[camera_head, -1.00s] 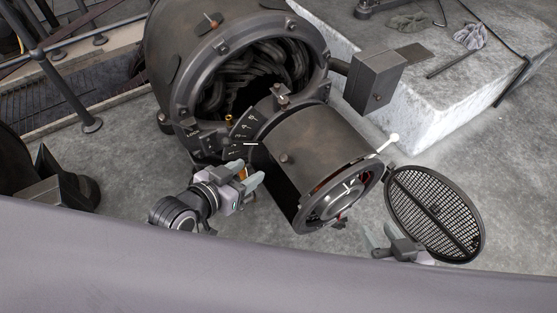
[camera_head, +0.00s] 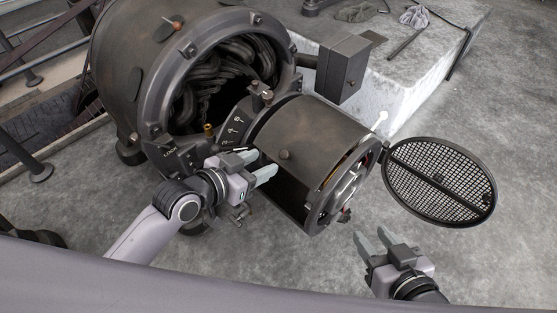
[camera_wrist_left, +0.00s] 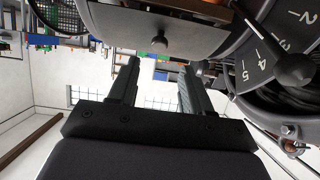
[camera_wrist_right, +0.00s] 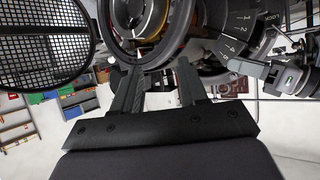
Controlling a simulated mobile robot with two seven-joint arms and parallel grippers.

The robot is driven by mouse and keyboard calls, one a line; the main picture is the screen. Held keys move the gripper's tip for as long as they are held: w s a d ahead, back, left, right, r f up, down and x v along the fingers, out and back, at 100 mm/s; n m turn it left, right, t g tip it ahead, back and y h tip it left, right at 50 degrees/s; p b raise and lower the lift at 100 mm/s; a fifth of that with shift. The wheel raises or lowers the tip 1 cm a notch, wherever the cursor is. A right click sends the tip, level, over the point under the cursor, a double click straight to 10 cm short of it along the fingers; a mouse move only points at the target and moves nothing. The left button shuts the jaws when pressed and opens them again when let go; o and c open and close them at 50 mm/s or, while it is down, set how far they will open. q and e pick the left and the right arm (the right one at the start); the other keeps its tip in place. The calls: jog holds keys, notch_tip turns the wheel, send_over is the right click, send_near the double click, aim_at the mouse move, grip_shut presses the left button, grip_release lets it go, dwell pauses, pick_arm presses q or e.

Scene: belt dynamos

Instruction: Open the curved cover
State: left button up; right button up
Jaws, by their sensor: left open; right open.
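The curved cover (camera_head: 318,138) is a dark metal shell around the cylindrical front housing, with a small round knob (camera_head: 285,154) on its side. It also fills the top of the left wrist view (camera_wrist_left: 155,18), with the knob (camera_wrist_left: 159,45) hanging from it. My left gripper (camera_head: 260,165) is open and empty beside the cover's left side, its fingertips just short of the knob. My right gripper (camera_head: 372,236) is open and empty, below and right of the housing's round end. In its own view the fingers point at that end (camera_wrist_right: 135,20).
A round mesh lid (camera_head: 440,182) stands swung out from the housing's end, above and right of my right gripper. A numbered scale (camera_head: 236,128) with a lever is behind the housing. A grey box (camera_head: 343,67) and a concrete block (camera_head: 415,75) stand behind.

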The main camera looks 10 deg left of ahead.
aim_at(284, 153)
pick_arm(q)
jog(key=b+x, duration=0.2)
jog(key=x, duration=0.3)
jog(key=shift+w+d+f, duration=0.2)
jog(key=shift+w+d, duration=0.05)
jog(key=shift+b+x, duration=0.45)
jog(key=shift+x, duration=0.35)
pick_arm(e)
jog(key=shift+w+a+f+m+y, duration=0.2)
jog(key=shift+a+f+y, duration=0.1)
jog(key=shift+a, duration=0.35)
jog(key=shift+w+a+f+m+y, duration=0.1)
jog(key=shift+a+f+m+y, duration=0.15)
jog(key=shift+a, duration=0.35)
pick_arm(q)
jog(key=shift+c, duration=0.3)
jog(key=shift+r, duration=0.1)
grip_shut()
pick_arm(e)
jog(key=shift+r, duration=0.1)
